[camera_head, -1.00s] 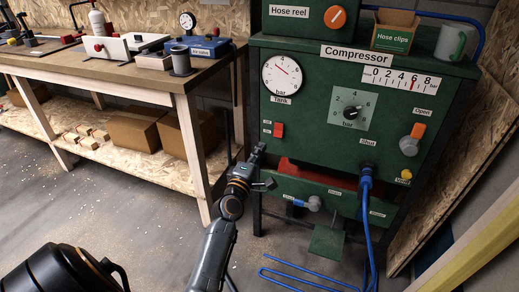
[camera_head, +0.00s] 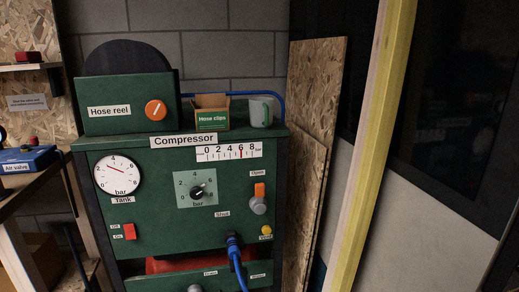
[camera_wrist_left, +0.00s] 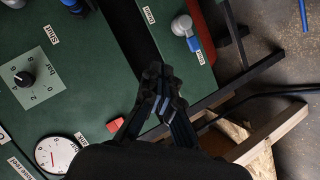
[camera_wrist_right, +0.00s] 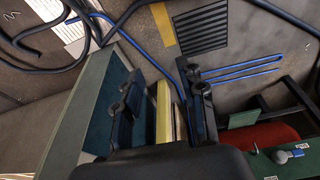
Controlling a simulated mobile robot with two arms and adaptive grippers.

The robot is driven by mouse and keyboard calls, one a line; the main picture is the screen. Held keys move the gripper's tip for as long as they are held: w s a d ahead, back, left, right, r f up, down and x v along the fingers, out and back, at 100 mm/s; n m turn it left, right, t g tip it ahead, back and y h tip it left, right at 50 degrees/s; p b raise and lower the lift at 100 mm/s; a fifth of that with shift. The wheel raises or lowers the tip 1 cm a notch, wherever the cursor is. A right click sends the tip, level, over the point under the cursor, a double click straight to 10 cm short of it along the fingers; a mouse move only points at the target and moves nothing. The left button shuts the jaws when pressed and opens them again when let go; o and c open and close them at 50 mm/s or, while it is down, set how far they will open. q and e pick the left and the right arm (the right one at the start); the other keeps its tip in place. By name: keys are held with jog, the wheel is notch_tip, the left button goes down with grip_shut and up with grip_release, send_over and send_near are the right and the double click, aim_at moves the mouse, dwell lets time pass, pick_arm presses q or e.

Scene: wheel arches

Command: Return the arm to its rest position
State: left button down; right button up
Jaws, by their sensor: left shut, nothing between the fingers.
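My left gripper (camera_wrist_left: 162,95) shows in the left wrist view, its fingers together and empty. It is in front of the green compressor panel; the red switch (camera_wrist_left: 115,125), tank gauge (camera_wrist_left: 54,152) and black dial (camera_wrist_left: 24,79) lie beyond it. My right gripper (camera_wrist_right: 160,100) shows in the right wrist view with its fingers apart and nothing visibly gripped; a yellow strip shows behind the gap. Neither arm shows in the head view. There the compressor (camera_head: 155,215) stands left of centre, with its tank gauge (camera_head: 118,175) and grey knob (camera_head: 258,206).
The hose reel box (camera_head: 128,120), hose clips carton (camera_head: 212,122) and mug (camera_head: 260,112) are on top of the compressor. A wooden board (camera_head: 315,120) and yellow post (camera_head: 372,150) stand to its right. A blue hose (camera_wrist_right: 240,70) lies on the floor.

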pick_arm(q)
jog(key=s+d+f+m+g, duration=0.3)
jog(key=s+f, duration=0.3)
jog(key=s, duration=0.1)
jog(key=s+d+f+m+g, duration=0.3)
jog(key=s+f+m, duration=0.1)
jog(key=s+f, duration=0.25)
jog(key=s+a+f+m+g+p, duration=0.1)
jog(key=s+f+p, duration=0.3)
jog(key=s, duration=0.7)
jog(key=s+a+f+m+g+y+p, duration=0.1)
jog(key=s+f+m+g+p, duration=0.1)
jog(key=s+p, duration=0.6)
jog(key=s+f+m+g+p, duration=0.1)
jog(key=s+f+g+p, duration=0.2)
jog(key=s, duration=1)
notch_tip(320, 180, down, 3)
jog(key=p, duration=0.3)
jog(key=shift+s+a+m+y, duration=0.3)
jog(key=shift+s+a+m, duration=0.05)
jog(key=shift+a+m, duration=0.05)
pick_arm(e)
jog(key=s+d+f+g, duration=0.1)
jog(key=s+f, duration=0.2)
jog(key=s, duration=0.6)
jog(key=s+d+f, duration=0.2)
jog(key=s+f, duration=0.1)
jog(key=s, duration=0.7)
jog(key=shift+s+d+g, duration=0.15)
jog(key=shift+g, duration=0.25)
